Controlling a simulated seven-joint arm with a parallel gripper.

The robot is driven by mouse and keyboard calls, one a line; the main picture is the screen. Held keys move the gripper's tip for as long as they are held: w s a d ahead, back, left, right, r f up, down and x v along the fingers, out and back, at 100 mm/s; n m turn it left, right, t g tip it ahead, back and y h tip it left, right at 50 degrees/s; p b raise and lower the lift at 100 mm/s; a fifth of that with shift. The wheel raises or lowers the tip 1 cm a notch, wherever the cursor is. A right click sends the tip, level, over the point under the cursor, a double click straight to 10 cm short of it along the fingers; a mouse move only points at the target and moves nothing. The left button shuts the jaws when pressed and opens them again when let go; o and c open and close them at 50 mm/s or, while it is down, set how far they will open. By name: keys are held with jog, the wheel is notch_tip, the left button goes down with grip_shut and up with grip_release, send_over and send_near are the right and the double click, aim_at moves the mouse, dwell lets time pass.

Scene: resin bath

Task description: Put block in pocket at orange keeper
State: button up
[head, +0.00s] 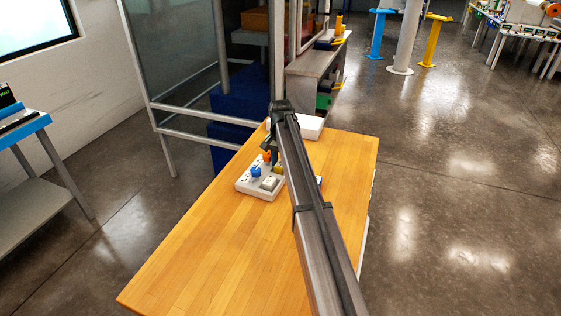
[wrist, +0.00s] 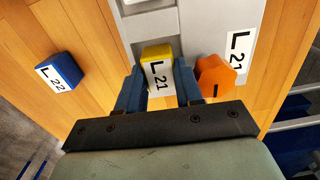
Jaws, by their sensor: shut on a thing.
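My gripper (wrist: 159,70) is shut on a yellow block (wrist: 157,53) with an "L 21" label, one finger on each side. The block is at the white fixture plate (wrist: 212,20), beside the orange keeper (wrist: 214,77). I cannot tell whether the block is seated in a pocket or above it. The plate carries an "L 21" label (wrist: 238,48) near the orange keeper. In the head view, the plate (head: 246,188) lies on the table with the orange keeper (head: 267,155) partly hidden by my gripper (head: 270,149).
A blue block (wrist: 60,71) labelled "L 22" lies on the wooden table (head: 215,240), apart from the plate. The plate also has a blue keeper (head: 256,171) and a grey piece (head: 270,184). A white box (head: 312,127) stands behind. The table's near part is clear.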

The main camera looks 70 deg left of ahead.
jog(key=o, duration=1.1)
jog(key=shift+s, duration=0.1)
jog(key=o, duration=0.4)
jog(key=shift+r, duration=0.2)
jog(key=shift+r, duration=3.85)
